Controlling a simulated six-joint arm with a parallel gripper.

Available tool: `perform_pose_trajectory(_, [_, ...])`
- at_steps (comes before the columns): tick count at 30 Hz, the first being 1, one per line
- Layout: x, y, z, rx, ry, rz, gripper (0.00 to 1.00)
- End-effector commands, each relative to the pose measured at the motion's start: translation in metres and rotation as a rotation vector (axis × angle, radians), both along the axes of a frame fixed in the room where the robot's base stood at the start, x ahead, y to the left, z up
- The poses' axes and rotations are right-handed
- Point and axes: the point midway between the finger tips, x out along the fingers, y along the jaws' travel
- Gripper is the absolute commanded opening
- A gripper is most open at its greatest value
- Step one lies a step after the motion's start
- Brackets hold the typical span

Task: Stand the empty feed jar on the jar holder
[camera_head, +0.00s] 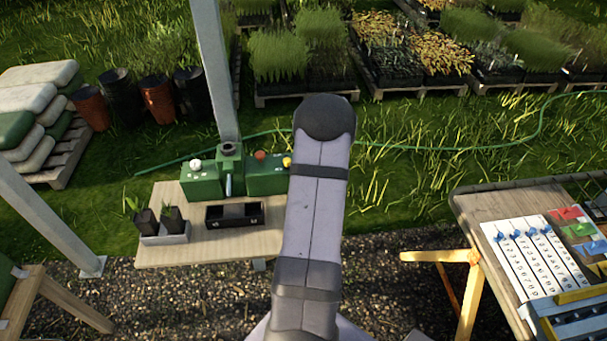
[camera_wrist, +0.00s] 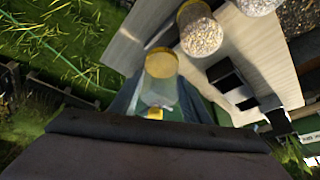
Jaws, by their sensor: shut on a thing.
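In the wrist view, a clear jar with a yellow band at its far end (camera_wrist: 161,64) is between the fingers of my gripper (camera_wrist: 158,104). My gripper is shut on it. The jar looks empty and see-through, with a small yellow patch at its near end. Two jars filled with pale grit, the nearer one (camera_wrist: 201,32) and the farther one (camera_wrist: 258,4), show beyond it at the top. I cannot pick out the jar holder for certain. In the head view my arm hides the gripper and the held jar.
A pale wooden table (camera_head: 150,253) carries a green machine (camera_head: 198,186), a black tray (camera_head: 220,222) and potted seedlings (camera_head: 173,222). Another table (camera_head: 470,205) with numbered strips stands at right. A grey post (camera_head: 213,70) rises behind the machine.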

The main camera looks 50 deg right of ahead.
Motion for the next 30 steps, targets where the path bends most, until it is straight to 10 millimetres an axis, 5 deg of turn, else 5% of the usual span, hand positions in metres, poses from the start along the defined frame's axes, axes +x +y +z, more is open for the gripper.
perform_pose_trajectory(30, [0.000,0.000,-0.041,-0.001,0.000,0.001,0.17])
